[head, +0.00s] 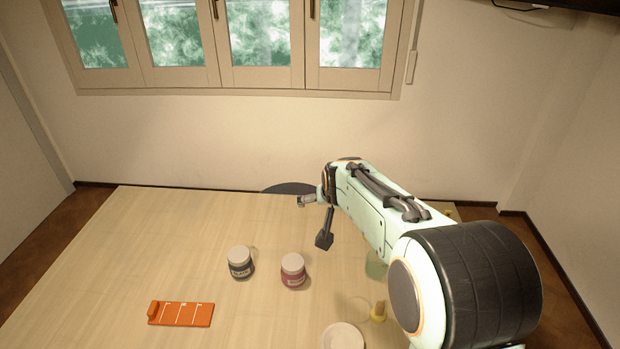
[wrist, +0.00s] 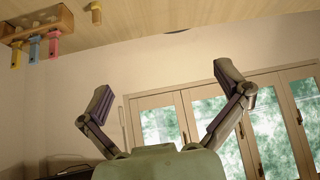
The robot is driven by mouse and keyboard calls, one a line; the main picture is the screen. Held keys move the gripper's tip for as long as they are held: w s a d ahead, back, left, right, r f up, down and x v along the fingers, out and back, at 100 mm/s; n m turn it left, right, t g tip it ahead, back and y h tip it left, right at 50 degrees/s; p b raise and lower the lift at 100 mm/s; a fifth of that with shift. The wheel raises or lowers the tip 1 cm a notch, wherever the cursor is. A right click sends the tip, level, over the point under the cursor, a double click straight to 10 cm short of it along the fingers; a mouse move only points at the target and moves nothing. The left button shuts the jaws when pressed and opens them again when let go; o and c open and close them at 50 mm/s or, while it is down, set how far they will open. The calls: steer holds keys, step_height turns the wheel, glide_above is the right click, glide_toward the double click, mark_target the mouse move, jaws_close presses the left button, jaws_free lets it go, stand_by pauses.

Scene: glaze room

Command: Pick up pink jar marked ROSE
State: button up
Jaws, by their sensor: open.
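The pink jar (head: 293,272) stands upright on the table in the head view, with a pale lid and a light label too small to read. A dark jar (head: 240,264) with a pale lid stands just left of it, apart. My gripper (head: 315,221) is above the table, beyond the pink jar and slightly to its right, touching neither jar. In the wrist view its two fingers (wrist: 165,80) are spread wide with nothing between them. Neither jar can be made out in the wrist view.
An orange block (head: 180,315) lies at the table's front left. A white round dish (head: 343,337) and a yellow piece (head: 378,313) are at the front right. A wooden rack (wrist: 38,20) with coloured pieces shows in the wrist view. The table's left (head: 130,240) is clear.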

steer(key=g, duration=0.2)
glide_above(294, 267)
steer(key=w+d, duration=0.2)
step_height(294, 267, down, 11)
steer(key=shift+n+g, duration=0.8)
steer(key=f, duration=0.2)
steer(key=s+a+f, duration=0.1)
steer(key=f, duration=0.2)
steer(key=s+f, duration=0.1)
steer(key=f, duration=0.2)
steer(key=shift+s+a, duration=0.25)
steer(key=shift+a, duration=0.15)
steer(key=x, duration=0.5)
steer(key=shift+a, duration=0.1)
steer(key=shift+w+f, duration=0.25)
steer(key=shift+f, duration=0.3)
steer(key=c, duration=1.3)
